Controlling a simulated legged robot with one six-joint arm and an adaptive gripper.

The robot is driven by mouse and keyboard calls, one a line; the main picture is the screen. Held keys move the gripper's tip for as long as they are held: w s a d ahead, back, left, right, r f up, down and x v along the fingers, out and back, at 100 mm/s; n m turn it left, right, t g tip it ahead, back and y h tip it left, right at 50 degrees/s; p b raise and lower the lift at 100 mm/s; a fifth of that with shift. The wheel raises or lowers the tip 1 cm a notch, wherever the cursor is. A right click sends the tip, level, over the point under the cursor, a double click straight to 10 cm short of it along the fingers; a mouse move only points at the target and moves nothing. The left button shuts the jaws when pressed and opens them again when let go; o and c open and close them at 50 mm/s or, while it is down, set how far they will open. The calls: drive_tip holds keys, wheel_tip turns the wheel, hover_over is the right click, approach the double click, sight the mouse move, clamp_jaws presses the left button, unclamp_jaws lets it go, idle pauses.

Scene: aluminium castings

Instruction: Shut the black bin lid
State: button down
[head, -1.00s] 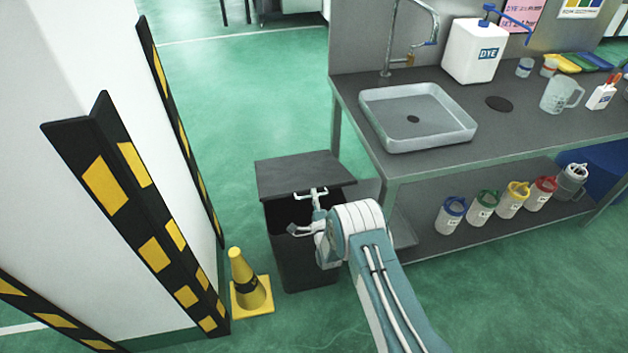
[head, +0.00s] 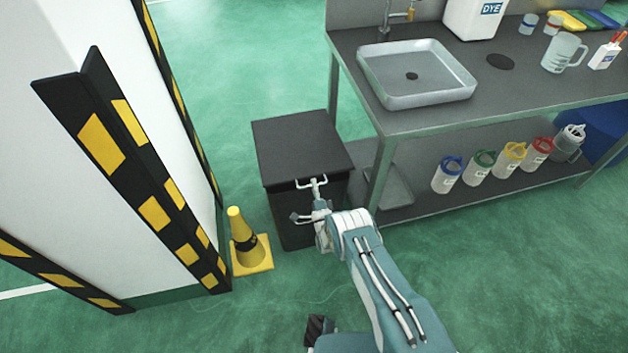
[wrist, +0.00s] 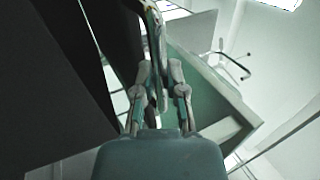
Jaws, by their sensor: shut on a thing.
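The black bin (head: 283,208) stands on the floor left of the bench. Its flat black lid (head: 300,145) lies low over the top, close to level; I cannot tell whether a narrow gap is left under its front edge. My gripper (head: 313,184) is at the lid's front edge, with its jaws shut on the lid there. My arm hides part of the bin's front. In the wrist view, the fingers of my gripper (wrist: 152,20) come together beside a large dark panel, and their exact contact is hard to make out.
A yellow cone (head: 246,240) stands left of the bin, near a white pillar (head: 140,240) with black and yellow guards. A steel bench (head: 460,118) with a sink (head: 415,75) is on the right. Several lidded jugs (head: 480,172) stand on its shelf.

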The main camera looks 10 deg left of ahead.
drive_tip(key=shift+f, duration=0.25)
idle(0.3)
drive_tip(key=c, duration=0.7)
unclamp_jaws()
drive_tip(key=shift+a, duration=0.1)
drive_tip(key=shift+f, duration=0.1)
drive_tip(key=v, duration=1.2)
drive_tip(key=shift+w+f, duration=0.1)
drive_tip(key=shift+f, duration=0.1)
